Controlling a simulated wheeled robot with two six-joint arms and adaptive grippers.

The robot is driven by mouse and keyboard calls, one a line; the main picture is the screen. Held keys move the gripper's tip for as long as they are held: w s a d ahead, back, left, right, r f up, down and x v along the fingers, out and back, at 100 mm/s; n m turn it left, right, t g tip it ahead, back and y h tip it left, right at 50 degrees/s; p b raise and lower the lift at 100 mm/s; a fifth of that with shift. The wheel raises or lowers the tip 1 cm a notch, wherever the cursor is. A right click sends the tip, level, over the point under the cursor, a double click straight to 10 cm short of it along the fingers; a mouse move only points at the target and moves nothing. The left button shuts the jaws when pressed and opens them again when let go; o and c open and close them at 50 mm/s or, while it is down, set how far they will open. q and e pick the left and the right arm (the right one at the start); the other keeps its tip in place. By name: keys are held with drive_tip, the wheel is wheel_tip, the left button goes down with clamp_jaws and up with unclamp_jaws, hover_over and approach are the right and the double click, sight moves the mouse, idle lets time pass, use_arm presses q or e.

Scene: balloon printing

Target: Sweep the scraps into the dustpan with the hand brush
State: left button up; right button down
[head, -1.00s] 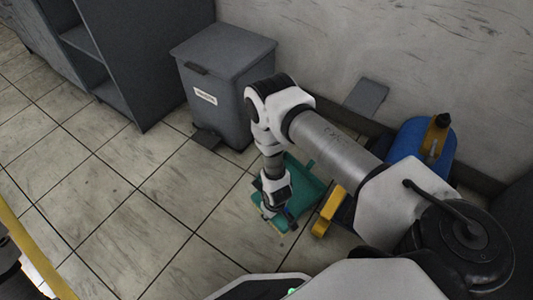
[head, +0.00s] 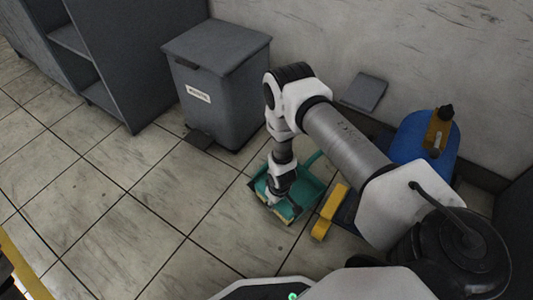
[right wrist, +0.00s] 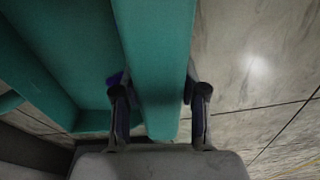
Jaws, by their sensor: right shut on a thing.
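The green-teal dustpan (head: 307,189) lies on the tiled floor in front of the bin. My right gripper (head: 281,207) is low over its front part. The brush's bristles are hidden there. I cannot make out any scraps clearly. My left gripper is not in view.
A grey pedal bin (head: 220,85) stands against the wall, left of a grey flat panel (head: 364,92). A blue and yellow object (head: 428,145) and a yellow block (head: 330,212) are to the right of the dustpan. A grey shelf (head: 115,60) stands at left. The floor at left is clear.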

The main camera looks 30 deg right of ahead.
drive_tip(key=d, duration=0.3)
drive_tip(key=d+b, duration=0.1)
drive_tip(key=shift+w+d, duration=0.15)
drive_tip(key=shift+w, duration=0.2)
drive_tip(key=r+p, duration=0.1)
drive_tip(key=p, duration=0.1)
drive_tip(key=r+p, duration=0.1)
drive_tip(key=r, duration=0.1)
drive_tip(key=r+p, duration=0.2)
drive_tip(key=shift+s+a+r+p, duration=0.1)
drive_tip(key=shift+a+r+p, duration=0.1)
drive_tip(key=shift+a+p, duration=0.2)
